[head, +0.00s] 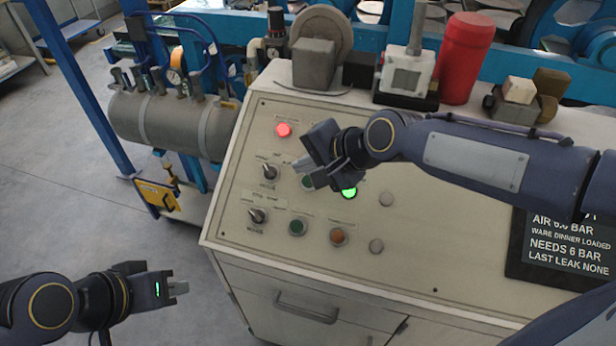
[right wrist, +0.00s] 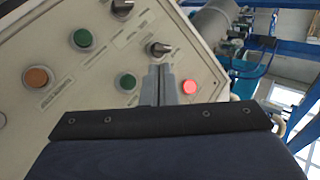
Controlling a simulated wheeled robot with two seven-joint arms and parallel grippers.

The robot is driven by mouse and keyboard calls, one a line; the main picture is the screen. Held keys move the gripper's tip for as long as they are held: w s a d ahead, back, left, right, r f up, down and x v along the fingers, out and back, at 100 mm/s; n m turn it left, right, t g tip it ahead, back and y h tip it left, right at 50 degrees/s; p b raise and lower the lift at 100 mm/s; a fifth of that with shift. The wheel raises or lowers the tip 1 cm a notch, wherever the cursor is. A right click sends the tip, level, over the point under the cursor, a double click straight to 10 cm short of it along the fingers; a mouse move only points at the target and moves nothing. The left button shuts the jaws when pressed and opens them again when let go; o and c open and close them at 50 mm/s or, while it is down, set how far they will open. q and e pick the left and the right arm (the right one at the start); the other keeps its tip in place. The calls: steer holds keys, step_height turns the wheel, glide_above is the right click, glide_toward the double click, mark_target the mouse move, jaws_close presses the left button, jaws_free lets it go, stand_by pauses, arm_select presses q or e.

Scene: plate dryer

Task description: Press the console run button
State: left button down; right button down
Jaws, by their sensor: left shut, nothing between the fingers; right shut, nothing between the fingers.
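The console panel (head: 330,262) has a lit red lamp (head: 283,129) and a lit green lamp (head: 349,192). A green button (head: 307,182) is partly hidden by my right gripper (head: 300,174); it also shows in the right wrist view (right wrist: 126,82). A second green button (head: 297,227) sits lower, beside an orange one (head: 339,236). Labels are too small to read, so I cannot tell which is the run button. My right gripper is shut and empty, its tips close over the panel, between the upper green button and red lamp in the wrist view; contact is unclear. My left gripper (head: 178,288) is shut, empty, low left.
Two knobs (head: 268,173) (head: 257,215) stand out left of the buttons. Grey buttons (head: 386,199) (head: 376,246) lie to the right. A red cylinder (head: 466,58) and blocks stand on the console's back. A tank (head: 172,122) is left of the console.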

mark_target(309, 182)
steer(key=shift+a, duration=0.1)
steer(key=w+f+b, duration=0.1)
steer(key=f, duration=0.1)
steer(key=w+f+b, duration=0.1)
steer(key=f+b, duration=0.1)
steer(key=w+d+f+b, duration=0.1)
steer(key=f+b, duration=0.1)
steer(key=shift+w+d+f, duration=0.1)
steer(key=shift+w+f, duration=0.2)
steer(key=shift+f, duration=0.05)
steer(key=shift+w+d+f+b, duration=0.1)
steer(key=shift+w+f+b, duration=0.25)
steer(key=shift+f+b, duration=0.15)
steer(key=shift+f, duration=0.1)
stand_by(1.7)
steer(key=shift+w+f, duration=0.2)
steer(key=shift+w+d+f+b, duration=0.2)
steer(key=shift+f+b, duration=0.2)
steer(key=shift+b, duration=0.15)
stand_by(0.6)
steer(key=shift+s+a+r+p, duration=0.2)
steer(key=shift+s+r+p, duration=0.25)
steer(key=shift+r+p, duration=0.25)
